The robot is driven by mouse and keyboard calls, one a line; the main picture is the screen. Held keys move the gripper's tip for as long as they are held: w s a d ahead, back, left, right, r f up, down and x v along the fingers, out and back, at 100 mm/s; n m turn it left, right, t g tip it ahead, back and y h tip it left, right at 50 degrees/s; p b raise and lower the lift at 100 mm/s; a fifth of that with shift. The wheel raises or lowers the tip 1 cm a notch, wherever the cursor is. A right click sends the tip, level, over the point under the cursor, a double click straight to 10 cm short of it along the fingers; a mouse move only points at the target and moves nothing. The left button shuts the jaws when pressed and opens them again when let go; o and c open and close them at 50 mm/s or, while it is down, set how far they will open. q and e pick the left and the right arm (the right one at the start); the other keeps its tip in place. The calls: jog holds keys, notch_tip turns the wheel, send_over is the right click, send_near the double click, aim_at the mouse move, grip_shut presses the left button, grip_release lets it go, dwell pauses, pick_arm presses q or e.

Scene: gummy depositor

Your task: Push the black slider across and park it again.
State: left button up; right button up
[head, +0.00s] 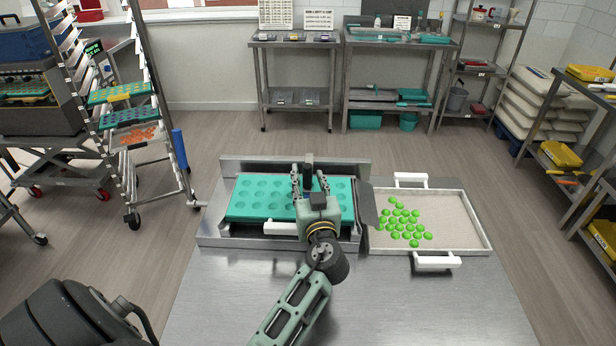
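My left gripper (309,178) reaches in from the bottom middle, over the teal mould (250,197) with round cavities. Its two fingers are spread, pointing away from me. A black upright block (308,168), which looks like the black slider's grip, shows between the fingertips. A narrow gap seems to remain on each side of it, though contact is hard to judge from here. The gripper body and arm hide the middle of the mould and the lower part of the slider. My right gripper is not in view.
The mould sits in a metal frame (215,235) on the steel table (420,300). To its right, a white-handled tray (465,225) holds several green gummies (400,220). A dark flap (367,205) stands between them. A rack (150,120) stands left, shelves right.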

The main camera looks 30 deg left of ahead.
pick_arm(q)
jog(key=shift+w, duration=0.1)
grip_shut()
dwell(0.3)
dwell(0.4)
